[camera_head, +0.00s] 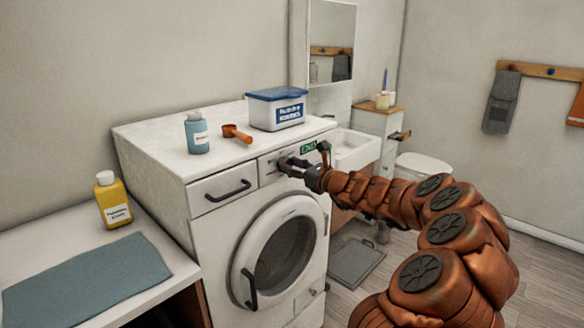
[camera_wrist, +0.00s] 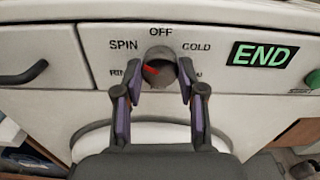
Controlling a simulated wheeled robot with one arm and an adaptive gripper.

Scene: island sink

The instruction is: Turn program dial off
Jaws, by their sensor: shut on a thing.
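The washing machine (camera_head: 222,215) stands against the wall with its round door facing me. Its program dial (camera_wrist: 158,68) is a round grey knob with a red pointer, on the front panel below the OFF label. The red pointer is aimed to the upper left, between SPIN and the partly hidden label at lower left, not up at OFF. My gripper (camera_wrist: 154,88) is shut on the dial, with one finger on each side of it. In the head view my gripper (camera_head: 296,165) reaches the panel and hides most of the dial.
A green END display (camera_wrist: 259,54) and a green button (camera_wrist: 312,79) lie right of the dial. The detergent drawer (camera_head: 222,188) is at the left. A blue bottle (camera_head: 196,134), an orange scoop (camera_head: 234,132) and a blue-lidded box (camera_head: 275,110) stand on top.

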